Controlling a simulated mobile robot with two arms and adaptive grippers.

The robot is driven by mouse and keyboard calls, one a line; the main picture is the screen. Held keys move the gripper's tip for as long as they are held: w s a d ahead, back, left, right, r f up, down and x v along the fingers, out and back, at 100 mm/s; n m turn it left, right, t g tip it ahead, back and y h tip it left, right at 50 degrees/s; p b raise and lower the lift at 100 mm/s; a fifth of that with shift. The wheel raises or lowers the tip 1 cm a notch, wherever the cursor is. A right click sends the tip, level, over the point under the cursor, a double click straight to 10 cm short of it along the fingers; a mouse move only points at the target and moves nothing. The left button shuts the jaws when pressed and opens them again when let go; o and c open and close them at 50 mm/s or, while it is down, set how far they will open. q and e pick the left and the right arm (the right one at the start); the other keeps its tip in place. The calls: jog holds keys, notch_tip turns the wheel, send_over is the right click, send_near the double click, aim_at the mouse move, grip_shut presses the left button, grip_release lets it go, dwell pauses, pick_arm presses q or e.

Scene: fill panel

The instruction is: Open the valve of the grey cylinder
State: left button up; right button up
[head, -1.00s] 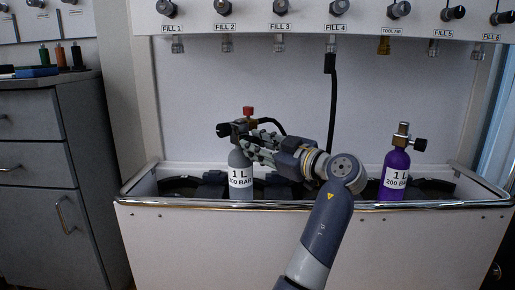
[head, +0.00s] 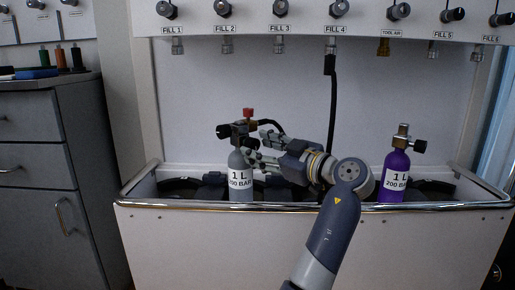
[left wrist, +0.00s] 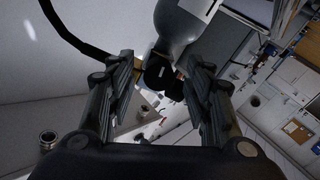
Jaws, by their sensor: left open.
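The grey cylinder (head: 240,188), labelled 1 L 200 BAR, stands upright in the panel's trough. Its valve (head: 240,130) has a dark knob at the left and a red part on top. My left gripper (head: 256,148) is open just right of the cylinder's neck and valve. Its fingers are spread, with nothing clearly held; contact with the valve cannot be told. In the left wrist view the cylinder (left wrist: 180,28) appears inverted, with its dark valve (left wrist: 160,72) between my open fingers (left wrist: 160,92). My right gripper is not in view.
A purple cylinder (head: 396,173) stands at the right of the trough (head: 300,206). A black hose (head: 333,110) hangs from FILL 4, and a dark hose runs from the grey cylinder's valve behind my gripper. A drawer cabinet (head: 45,150) stands at the left.

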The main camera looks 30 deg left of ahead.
pick_arm(q)
jog(key=s+d, duration=0.2)
jog(key=d, duration=0.8)
jog(key=shift+d, duration=0.15)
